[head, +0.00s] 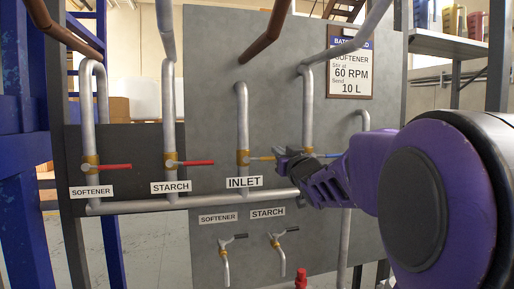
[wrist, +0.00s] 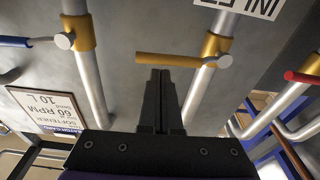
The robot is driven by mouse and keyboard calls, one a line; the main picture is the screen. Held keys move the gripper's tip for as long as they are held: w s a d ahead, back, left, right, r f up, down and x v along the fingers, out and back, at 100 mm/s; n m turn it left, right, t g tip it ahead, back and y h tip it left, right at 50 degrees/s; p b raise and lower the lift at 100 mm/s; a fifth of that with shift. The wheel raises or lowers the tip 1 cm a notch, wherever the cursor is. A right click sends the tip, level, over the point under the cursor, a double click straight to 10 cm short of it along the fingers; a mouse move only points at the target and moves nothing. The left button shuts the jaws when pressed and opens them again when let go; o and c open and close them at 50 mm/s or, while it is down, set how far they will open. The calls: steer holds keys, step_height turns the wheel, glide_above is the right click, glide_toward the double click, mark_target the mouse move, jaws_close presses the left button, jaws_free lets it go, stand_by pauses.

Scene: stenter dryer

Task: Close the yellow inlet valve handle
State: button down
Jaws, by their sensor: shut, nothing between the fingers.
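The yellow inlet valve handle (head: 261,158) sticks out sideways to the right from its brass valve body (head: 243,158), just above the INLET label (head: 244,182). The handle lies across the vertical grey pipe. In the wrist view the handle (wrist: 168,60) spans the upper middle, with its pivot at the right. My gripper (head: 281,155) is at the free-end side of the handle. In the wrist view the shut fingers (wrist: 160,74) point at the handle, their tips right at its edge. Whether they touch it I cannot tell. Nothing is between the fingers.
A blue-handled valve (wrist: 64,41) is on the neighbouring pipe, partly behind my gripper in the head view. Red handles (head: 115,167) (head: 196,162) sit on the softener and starch pipes to the left. A horizontal pipe (head: 135,206) runs below. Small black-handled taps (head: 234,238) are lower down.

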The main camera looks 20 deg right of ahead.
steer(key=shift+f, duration=0.15)
steer(key=shift+d+f+m+b, duration=0.1)
steer(key=shift+f+m+b, duration=0.3)
steer(key=shift+f, duration=0.25)
